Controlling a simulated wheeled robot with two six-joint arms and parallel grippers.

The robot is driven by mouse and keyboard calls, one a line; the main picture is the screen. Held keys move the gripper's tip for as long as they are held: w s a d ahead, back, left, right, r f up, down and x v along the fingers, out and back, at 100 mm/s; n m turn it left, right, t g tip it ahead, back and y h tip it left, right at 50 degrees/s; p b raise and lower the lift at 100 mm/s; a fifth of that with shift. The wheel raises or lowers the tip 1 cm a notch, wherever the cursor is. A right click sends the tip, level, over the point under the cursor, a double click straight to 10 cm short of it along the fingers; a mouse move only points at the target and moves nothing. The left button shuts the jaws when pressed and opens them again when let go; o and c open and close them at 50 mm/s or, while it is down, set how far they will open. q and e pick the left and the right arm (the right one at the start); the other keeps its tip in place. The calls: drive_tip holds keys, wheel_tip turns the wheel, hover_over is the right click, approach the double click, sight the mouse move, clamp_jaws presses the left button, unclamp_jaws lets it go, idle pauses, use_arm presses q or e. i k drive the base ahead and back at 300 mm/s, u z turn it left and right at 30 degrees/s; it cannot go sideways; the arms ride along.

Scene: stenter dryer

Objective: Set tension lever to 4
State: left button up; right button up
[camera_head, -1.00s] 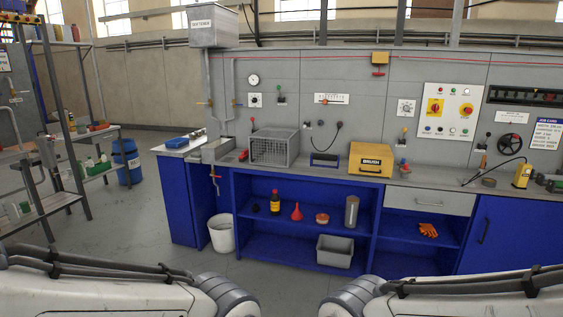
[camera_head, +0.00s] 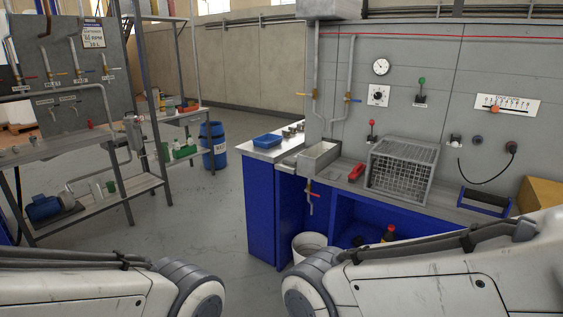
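A white scale plate (camera_head: 507,104) with a row of marks and a red-orange pointer is on the grey wall panel at the right. A lever with a green knob (camera_head: 421,84) is on the panel left of it. A lever with a red knob (camera_head: 371,126) stands lower, above the bench near the wire cage. The labels are too small to read, so I cannot tell which of these is the tension lever or its setting. Both my arms show along the bottom edge, but neither gripper is in view.
A white bucket (camera_head: 309,245) stands on the floor. A shelf rack (camera_head: 98,200) and blue drum (camera_head: 214,146) are at left. Open floor lies between.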

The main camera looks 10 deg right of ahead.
sight(421, 80)
drive_tip(key=z, duration=0.35)
drive_tip(key=i, duration=2)
drive_tip(key=z, duration=0.7)
